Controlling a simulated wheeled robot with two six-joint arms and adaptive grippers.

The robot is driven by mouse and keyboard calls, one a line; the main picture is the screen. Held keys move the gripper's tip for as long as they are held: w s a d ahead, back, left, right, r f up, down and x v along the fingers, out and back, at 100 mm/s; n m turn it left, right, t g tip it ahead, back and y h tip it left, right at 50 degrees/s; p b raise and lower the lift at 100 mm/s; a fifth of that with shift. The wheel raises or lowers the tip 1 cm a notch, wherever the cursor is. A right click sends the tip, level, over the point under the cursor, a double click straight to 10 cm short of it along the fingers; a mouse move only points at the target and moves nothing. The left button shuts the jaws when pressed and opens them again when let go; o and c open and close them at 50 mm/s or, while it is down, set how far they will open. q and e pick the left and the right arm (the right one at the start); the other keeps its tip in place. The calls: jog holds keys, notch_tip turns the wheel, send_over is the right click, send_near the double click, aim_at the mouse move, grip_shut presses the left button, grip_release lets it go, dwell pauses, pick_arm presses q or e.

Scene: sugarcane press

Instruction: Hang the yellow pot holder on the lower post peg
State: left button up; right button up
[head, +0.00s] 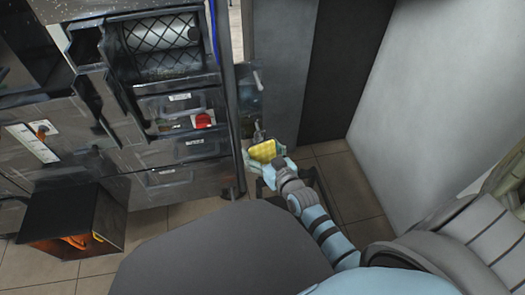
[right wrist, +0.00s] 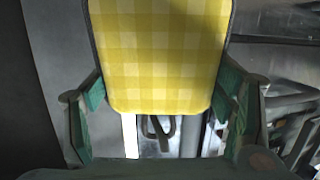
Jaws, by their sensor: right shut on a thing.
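The yellow checked pot holder (head: 263,151) is in my right gripper (head: 267,164), in front of the post at the press's right side. In the right wrist view the pot holder (right wrist: 160,50) fills the upper middle, between the green fingers of the gripper (right wrist: 160,105). The lower peg (head: 258,131) shows just above the pot holder in the head view. In the right wrist view a dark hook-like piece (right wrist: 158,130) shows below the pot holder's edge. I cannot tell whether the pot holder touches the peg. My left gripper is not in view.
The upper peg (head: 257,78) is higher on the post and bare. The dark press cabinet with drawers (head: 195,147) stands left of the post. A dark panel (head: 340,70) and a pale wall (head: 430,100) are to the right. An open box (head: 70,215) stands low at left.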

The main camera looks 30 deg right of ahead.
dwell(0.3)
jog(key=o, duration=1.2)
jog(key=shift+c, duration=0.2)
jog(key=v, duration=1.2)
jog(key=shift+s, duration=0.1)
